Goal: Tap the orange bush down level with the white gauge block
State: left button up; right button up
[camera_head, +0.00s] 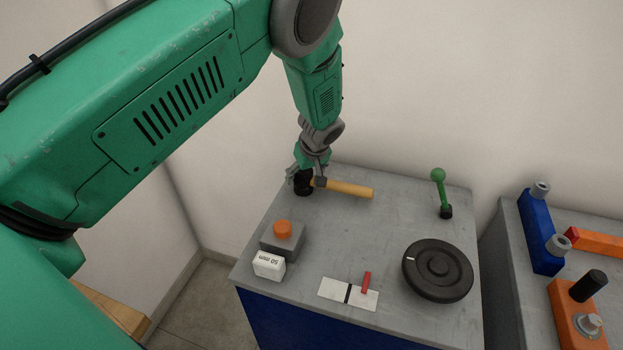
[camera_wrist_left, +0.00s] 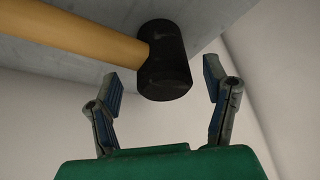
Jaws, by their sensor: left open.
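The orange bush (camera_head: 283,228) stands up out of a grey block (camera_head: 294,241) near the front left of the cart top. The white gauge block (camera_head: 268,265), marked 50 mm, sits just in front of it. The bush top is higher than the gauge block. A mallet with a wooden handle (camera_head: 350,188) and black head (camera_head: 303,186) lies near the back left. My left gripper (camera_head: 308,172) is at the mallet head. In the left wrist view the gripper (camera_wrist_left: 163,82) is open, with the black head (camera_wrist_left: 165,62) between or just beyond its fingertips. My right gripper is not in view.
The grey cart top (camera_head: 345,240) also carries a black handwheel (camera_head: 437,270), a green-knobbed lever (camera_head: 441,190) and a white plate with a red pointer (camera_head: 348,292). A second cart (camera_head: 517,260) with blue and orange fixtures stands right. The middle is clear.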

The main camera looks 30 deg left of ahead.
pick_arm(q)
jog(key=x, duration=0.2)
jog(key=shift+w+a+f, duration=0.1)
jog(key=shift+a+f, duration=0.1)
jog(key=shift+a, duration=0.2)
jog(key=shift+a+f, duration=0.1)
jog(key=shift+a, duration=0.1)
jog(key=shift+d, duration=0.4)
jog(key=c, duration=1.5)
jog(key=shift+d+r, duration=0.2)
jog(key=shift+r, duration=0.05)
jog(key=shift+c, duration=0.3)
jog(key=shift+a+r, duration=0.1)
jog(key=shift+r, duration=0.1)
notch_tip(320, 180, up, 9)
jog(key=shift+a+r+b, duration=0.1)
jog(key=shift+b, duration=0.6)
jog(key=shift+r, duration=0.2)
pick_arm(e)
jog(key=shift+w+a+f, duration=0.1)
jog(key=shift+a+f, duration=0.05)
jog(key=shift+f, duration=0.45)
